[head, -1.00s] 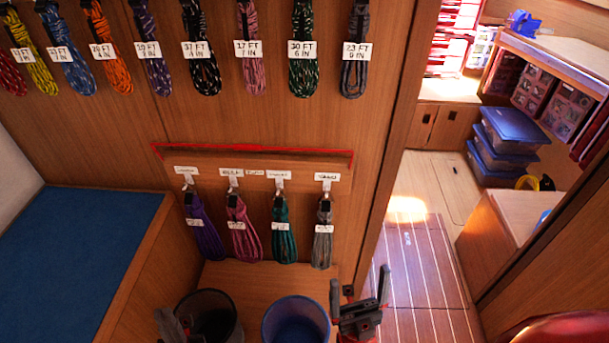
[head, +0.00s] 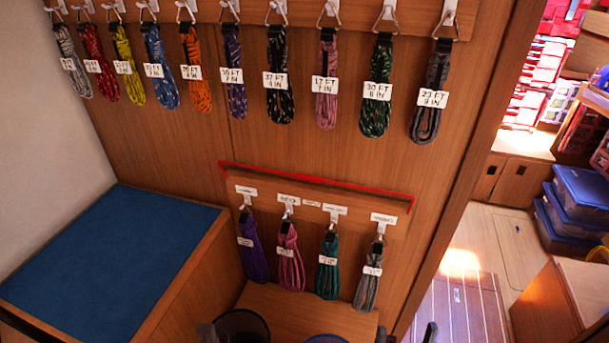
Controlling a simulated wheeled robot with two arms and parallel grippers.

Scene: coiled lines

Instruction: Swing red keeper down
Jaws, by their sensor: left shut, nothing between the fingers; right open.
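The red keeper (head: 315,184) is a thin red bar along the top edge of the lower wooden hook rail (head: 330,200), with short bent ends. It is raised above the hooks. Below it, purple (head: 252,248), pink (head: 290,262), teal (head: 328,268) and grey (head: 368,280) coiled lines hang on white hooks with tags. My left gripper (head: 207,332) shows only its tip at the bottom edge, shut and empty, below and left of the rail. My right gripper (head: 411,336) shows only its fingertips at the bottom edge, open, below and right of the rail. Neither touches the keeper.
An upper row of tagged coiled lines hangs on hooks above. A dark bin (head: 243,326) and a blue bin (head: 326,339) stand below the lower coils. A blue-topped bench (head: 105,255) is at left. A doorway with blue boxes (head: 580,195) opens at right.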

